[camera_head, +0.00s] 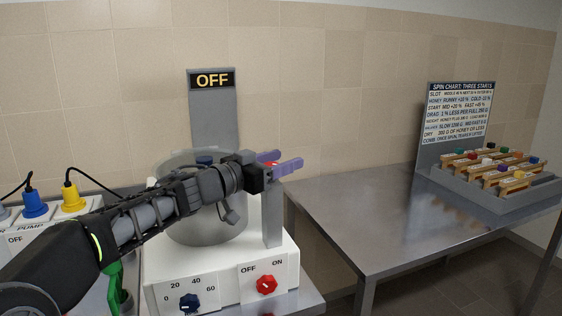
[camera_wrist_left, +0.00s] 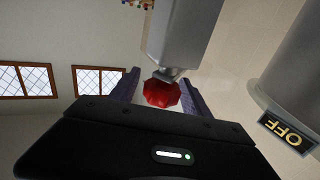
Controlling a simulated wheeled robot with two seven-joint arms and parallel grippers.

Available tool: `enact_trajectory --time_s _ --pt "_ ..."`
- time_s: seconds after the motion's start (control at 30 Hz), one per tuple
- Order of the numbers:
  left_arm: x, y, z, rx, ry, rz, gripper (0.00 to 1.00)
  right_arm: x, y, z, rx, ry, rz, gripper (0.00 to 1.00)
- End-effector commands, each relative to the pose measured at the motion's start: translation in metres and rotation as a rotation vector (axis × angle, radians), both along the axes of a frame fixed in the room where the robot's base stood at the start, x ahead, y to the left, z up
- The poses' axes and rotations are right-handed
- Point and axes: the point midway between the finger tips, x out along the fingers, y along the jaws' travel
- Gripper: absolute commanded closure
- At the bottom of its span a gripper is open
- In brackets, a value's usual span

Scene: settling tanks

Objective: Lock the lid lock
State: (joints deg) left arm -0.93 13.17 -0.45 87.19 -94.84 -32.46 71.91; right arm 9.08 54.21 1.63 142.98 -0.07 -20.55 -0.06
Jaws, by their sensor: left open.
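The lid lock appears to be the red knob (camera_wrist_left: 161,93) on the end of a grey post (camera_wrist_left: 180,35). In the left wrist view it sits between the two purple fingers of my left gripper (camera_wrist_left: 160,80), which are apart. In the head view my left gripper (camera_head: 281,165) is in front of the top of the grey post (camera_head: 272,215), and only a sliver of red shows by the fingers. I cannot tell whether the fingers touch the knob. The clear drum (camera_head: 205,235) stands beside the post, partly hidden by my left arm. My right gripper is out of view.
The white machine base carries a blue dial (camera_head: 189,303) and a red OFF/ON knob (camera_head: 266,285). An OFF sign (camera_head: 212,80) stands behind. A pump panel (camera_head: 45,240) with plugs is at left. The steel table (camera_head: 370,215) is bare on its near side; a rack (camera_head: 490,190) stands at right.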

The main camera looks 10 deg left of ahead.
Motion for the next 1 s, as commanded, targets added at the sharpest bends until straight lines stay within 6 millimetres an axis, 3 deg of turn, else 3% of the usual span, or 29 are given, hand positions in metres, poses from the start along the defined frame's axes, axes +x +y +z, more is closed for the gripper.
enact_trajectory --time_s 0.07,0.73,1.0 --pt "-0.0002 0.0001 -0.0001 0.000 0.000 0.000 0.45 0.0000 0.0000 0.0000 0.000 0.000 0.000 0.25" --pt "-0.0002 0.0004 -0.0003 0.000 0.000 0.000 1.00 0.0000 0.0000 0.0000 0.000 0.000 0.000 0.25" --pt "-0.0002 0.0004 -0.0003 0.000 0.000 0.000 1.00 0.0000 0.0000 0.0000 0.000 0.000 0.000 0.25"
